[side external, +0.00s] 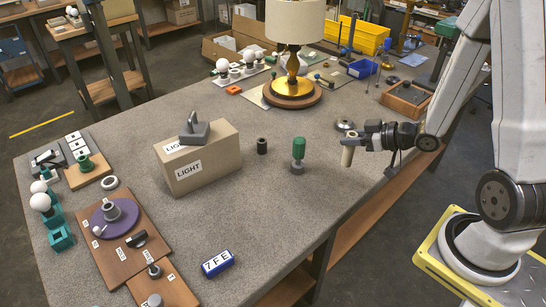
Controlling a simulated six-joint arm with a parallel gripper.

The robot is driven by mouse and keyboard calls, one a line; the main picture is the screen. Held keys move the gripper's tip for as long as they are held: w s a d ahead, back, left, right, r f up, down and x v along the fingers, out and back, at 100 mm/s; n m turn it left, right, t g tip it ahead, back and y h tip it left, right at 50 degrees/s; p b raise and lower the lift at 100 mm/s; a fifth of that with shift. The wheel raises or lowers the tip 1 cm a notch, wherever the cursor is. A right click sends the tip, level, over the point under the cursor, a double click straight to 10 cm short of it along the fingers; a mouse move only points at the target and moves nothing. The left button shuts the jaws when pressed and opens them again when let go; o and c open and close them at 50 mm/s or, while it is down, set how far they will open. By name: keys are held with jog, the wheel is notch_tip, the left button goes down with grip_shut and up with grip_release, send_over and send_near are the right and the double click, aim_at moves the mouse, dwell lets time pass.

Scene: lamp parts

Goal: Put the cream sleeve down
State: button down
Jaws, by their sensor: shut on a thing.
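The cream sleeve (347,156) is a short, pale, upright tube above the right part of the grey table (270,210). My gripper (352,140) comes in from the right and is shut on the sleeve near its upper part. The sleeve's lower end hangs free below the fingers. I cannot tell from this view whether it touches the table or how high it is.
A green-topped grey part (298,154) and a dark short cylinder (262,146) stand left of the sleeve. A metal disc (345,125) lies behind it.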

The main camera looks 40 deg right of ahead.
jog(key=w+a+f+n+y, duration=0.1)
jog(key=w+a, duration=0.3)
jog(key=a, duration=0.5)
jog(key=w+a+n+y, duration=0.1)
jog(key=w+a, duration=0.2)
jog(key=a, duration=0.7)
jog(key=shift+w+a+f+g, duration=0.3)
jog(key=shift+w+f+g, duration=0.05)
jog(key=shift+g, duration=0.05)
jog(key=shift+f, duration=0.15)
jog(key=shift+f, duration=2.05)
jog(key=shift+f, duration=0.1)
jog(key=shift+f, duration=1.7)
jog(key=shift+f, duration=0.1)
jog(key=shift+c, duration=2)
grip_release()
